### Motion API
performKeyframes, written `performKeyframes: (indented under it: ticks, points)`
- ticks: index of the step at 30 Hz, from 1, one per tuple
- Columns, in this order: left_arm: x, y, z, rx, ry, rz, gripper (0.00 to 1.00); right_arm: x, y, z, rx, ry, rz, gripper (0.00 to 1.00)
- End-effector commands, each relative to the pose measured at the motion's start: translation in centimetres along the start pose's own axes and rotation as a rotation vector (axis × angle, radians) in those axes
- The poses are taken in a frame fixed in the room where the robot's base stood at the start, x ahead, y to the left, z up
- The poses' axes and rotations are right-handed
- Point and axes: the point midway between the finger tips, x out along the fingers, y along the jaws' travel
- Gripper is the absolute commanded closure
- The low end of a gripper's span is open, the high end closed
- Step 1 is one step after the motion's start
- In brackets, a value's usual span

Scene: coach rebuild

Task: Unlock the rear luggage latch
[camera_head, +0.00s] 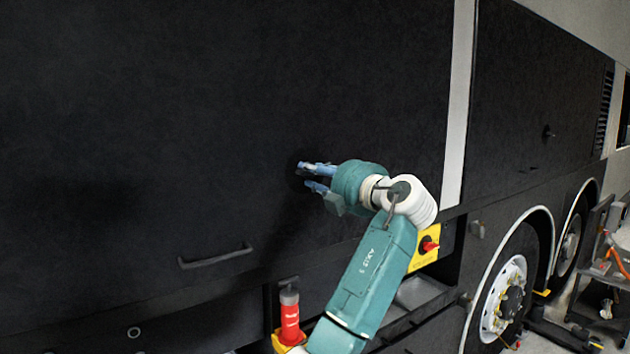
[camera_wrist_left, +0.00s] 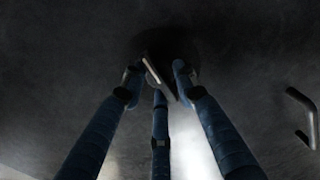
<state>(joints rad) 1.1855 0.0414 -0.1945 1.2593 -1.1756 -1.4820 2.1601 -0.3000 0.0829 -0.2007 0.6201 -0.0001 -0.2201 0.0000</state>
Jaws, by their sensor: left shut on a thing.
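The black luggage panel (camera_head: 150,120) of the coach fills the left and middle of the head view. My left gripper (camera_head: 309,176) reaches it with blue fingers, right where a dark latch sits. In the left wrist view, the fingers (camera_wrist_left: 160,80) close around a small tilted latch handle (camera_wrist_left: 152,70) with a pale edge, in front of a dark round patch. In the head view the fingers mostly hide this latch. Whether it has turned cannot be told. My right gripper is not in view.
A grey bar handle (camera_head: 215,257) sits lower left on the panel and also shows in the wrist view (camera_wrist_left: 301,116). A red-topped yellow switch box (camera_head: 425,247) and a red cylinder (camera_head: 290,318) are below. Another latch (camera_head: 548,131) and a wheel (camera_head: 503,298) are right.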

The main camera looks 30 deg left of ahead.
Motion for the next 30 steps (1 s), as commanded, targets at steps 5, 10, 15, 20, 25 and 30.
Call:
performKeyframes:
  ticks: [5,10,15,20,25,30]
  points:
    - [-0.1,-0.8,0.2,0.148,-0.001,-0.005,0.97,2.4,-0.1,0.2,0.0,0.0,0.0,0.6]
    - [0.0,-0.7,0.2,0.308,-0.003,-0.006,0.97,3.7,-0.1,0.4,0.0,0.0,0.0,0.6]
    - [0.0,-0.7,0.2,0.471,-0.002,-0.007,0.97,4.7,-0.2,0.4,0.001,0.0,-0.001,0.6]
    - [0.0,-0.6,0.1,0.623,-0.002,-0.008,0.97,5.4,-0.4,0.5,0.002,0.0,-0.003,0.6]
    - [0.0,-0.6,0.2,0.786,-0.003,-0.008,0.97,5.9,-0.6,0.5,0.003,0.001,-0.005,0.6]
    - [0.0,-0.6,0.1,0.948,-0.003,-0.008,0.97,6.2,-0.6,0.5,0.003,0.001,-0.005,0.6]
